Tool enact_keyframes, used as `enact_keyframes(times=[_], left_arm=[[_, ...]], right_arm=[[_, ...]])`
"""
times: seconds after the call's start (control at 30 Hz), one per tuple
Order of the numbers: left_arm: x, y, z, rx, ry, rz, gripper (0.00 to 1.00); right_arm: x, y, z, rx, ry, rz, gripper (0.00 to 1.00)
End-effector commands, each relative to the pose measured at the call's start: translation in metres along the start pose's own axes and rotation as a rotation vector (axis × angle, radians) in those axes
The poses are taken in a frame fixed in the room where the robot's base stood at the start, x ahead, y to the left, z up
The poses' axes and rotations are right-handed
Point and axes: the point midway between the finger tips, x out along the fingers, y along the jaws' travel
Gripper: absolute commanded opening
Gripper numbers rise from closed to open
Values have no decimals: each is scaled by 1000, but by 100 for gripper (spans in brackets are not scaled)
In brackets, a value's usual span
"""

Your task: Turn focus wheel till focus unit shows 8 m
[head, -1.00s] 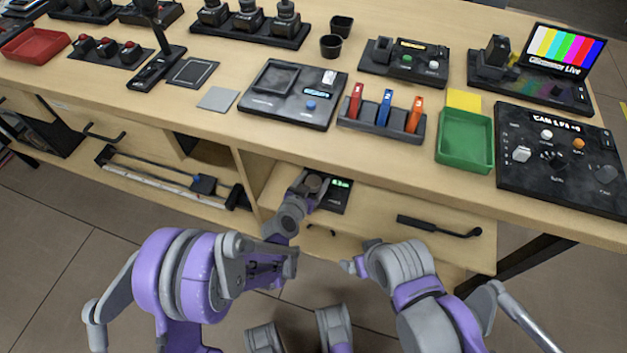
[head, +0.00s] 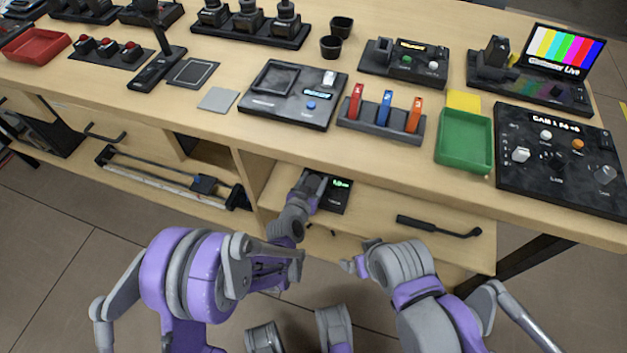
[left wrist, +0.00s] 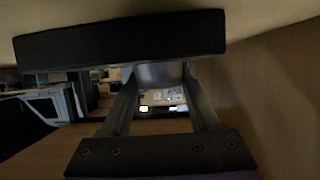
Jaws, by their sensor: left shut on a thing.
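The focus unit (head: 338,196) is a small dark box with a green-lit display on the open lower shelf below the desk. The green digits are too small to read with certainty. My left gripper (head: 313,184) reaches into the shelf at the unit's left side and is shut on the focus wheel, which it mostly hides in the head view. In the left wrist view the grey, rounded wheel (left wrist: 160,75) sits between the two fingers. My right gripper (head: 352,266) hangs in front of the shelf, apart from everything; its jaw opening is unclear.
A black handle-like bar (head: 438,227) lies on the shelf to the right. The desk edge overhangs the shelf. Above stand a green tray (head: 465,141), a rack with red, blue and orange pieces (head: 382,123) and several control panels. The floor in front is clear.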

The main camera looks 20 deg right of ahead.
Motion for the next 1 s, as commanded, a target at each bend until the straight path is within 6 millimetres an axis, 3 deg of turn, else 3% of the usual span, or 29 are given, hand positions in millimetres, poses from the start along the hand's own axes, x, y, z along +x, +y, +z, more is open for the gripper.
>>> enact_keyframes(times=[0.17, 0.2, 0.33, 0.7, 1.0], left_arm=[[0, 0, 1, 0, -1, 1, 6], [0, 0, 1, 0, -1, 1, 69], [0, 0, 0, 0, -1, 1, 91], [-5, 0, 0, 0, 0, 1, 91], [-60, 0, -1, -1, -1, 0, 91]], right_arm=[[0, 0, 0, 0, 0, 0, 91], [0, 0, 0, 0, 0, 0, 91], [0, 0, 0, 0, 0, 0, 91], [-1, 0, 0, 0, 0, 0, 91], [-7, 0, -2, 0, 2, 0, 91]])
